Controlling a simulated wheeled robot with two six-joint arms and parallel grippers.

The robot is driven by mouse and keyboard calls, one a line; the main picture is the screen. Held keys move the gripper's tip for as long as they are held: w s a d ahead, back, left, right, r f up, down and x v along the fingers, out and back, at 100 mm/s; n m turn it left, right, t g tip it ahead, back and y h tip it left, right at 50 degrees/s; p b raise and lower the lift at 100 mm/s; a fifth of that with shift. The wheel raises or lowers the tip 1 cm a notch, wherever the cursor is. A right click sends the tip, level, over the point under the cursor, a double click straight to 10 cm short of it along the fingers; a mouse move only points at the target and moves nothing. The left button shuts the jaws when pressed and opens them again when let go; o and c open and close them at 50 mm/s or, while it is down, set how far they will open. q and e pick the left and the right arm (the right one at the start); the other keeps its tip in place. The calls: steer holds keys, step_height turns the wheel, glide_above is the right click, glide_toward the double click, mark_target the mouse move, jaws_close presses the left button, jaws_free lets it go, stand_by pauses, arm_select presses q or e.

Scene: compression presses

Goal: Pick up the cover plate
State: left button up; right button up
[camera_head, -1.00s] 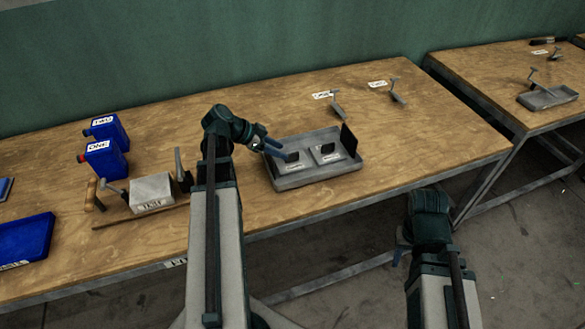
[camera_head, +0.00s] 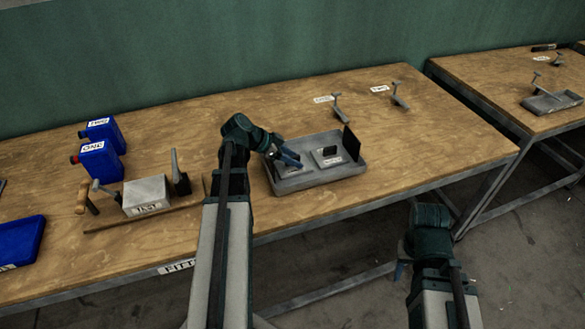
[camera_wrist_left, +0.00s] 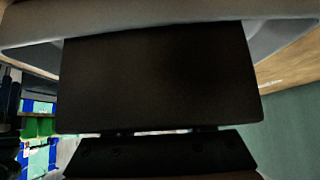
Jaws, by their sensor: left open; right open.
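A grey tray (camera_head: 330,178) on the wooden table holds small dark plates on labelled blocks. One small dark plate (camera_head: 330,151) shows on the right block, and a larger dark plate (camera_head: 351,141) stands upright at the tray's right end. I cannot tell by sight which is the cover plate. My left gripper (camera_head: 291,160) is open at the left block, and it mostly hides the small plate there. In the left wrist view a dark flat plate (camera_wrist_left: 160,75) fills the middle, close to the camera. My right gripper (camera_head: 399,271) is open, low in front of the table edge.
Two blue jugs (camera_head: 100,160) and a blue bin (camera_head: 20,242) are further left.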

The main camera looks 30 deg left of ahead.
arm_select(q)
jaws_close()
stand_by(1.3)
